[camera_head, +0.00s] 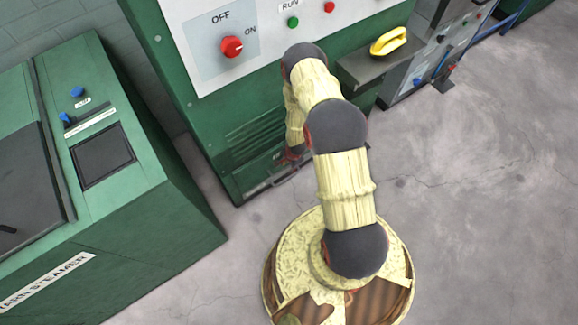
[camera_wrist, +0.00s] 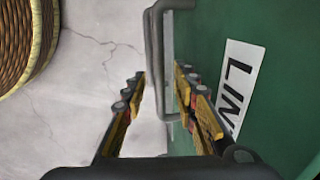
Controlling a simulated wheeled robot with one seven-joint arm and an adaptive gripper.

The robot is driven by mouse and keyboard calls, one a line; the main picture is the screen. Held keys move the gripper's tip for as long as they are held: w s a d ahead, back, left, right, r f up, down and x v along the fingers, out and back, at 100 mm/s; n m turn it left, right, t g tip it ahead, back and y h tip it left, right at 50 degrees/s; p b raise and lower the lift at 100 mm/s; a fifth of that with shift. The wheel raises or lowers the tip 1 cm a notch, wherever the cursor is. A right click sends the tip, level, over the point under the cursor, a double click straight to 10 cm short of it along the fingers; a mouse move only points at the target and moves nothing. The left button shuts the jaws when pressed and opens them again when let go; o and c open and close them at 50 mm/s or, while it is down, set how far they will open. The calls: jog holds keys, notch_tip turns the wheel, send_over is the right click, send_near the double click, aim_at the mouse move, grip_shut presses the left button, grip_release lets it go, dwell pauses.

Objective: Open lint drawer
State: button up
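The lint drawer's green front (camera_wrist: 215,30) fills the right of the wrist view, with a white label (camera_wrist: 238,85) on which "LIN" can be read. A grey bar handle (camera_wrist: 153,45) stands out from this front. My gripper (camera_wrist: 160,72) is open, one finger on each side of the handle in the picture. A gap shows between the left finger and the bar; whether the right finger touches it I cannot tell. In the head view my gripper (camera_head: 292,156) is low by the green machine (camera_head: 185,85), mostly hidden by my arm. The drawer appears flush there, largely hidden.
A panel with a red OFF/ON knob (camera_head: 231,47) is above. A shelf (camera_head: 372,68) with a yellow handle-like object (camera_head: 388,41) juts out right of my arm. A green steamer cabinet (camera_head: 150,215) stands left. The concrete floor (camera_head: 480,190) at right is clear.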

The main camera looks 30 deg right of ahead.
jog(key=shift+c, duration=0.8)
grip_shut()
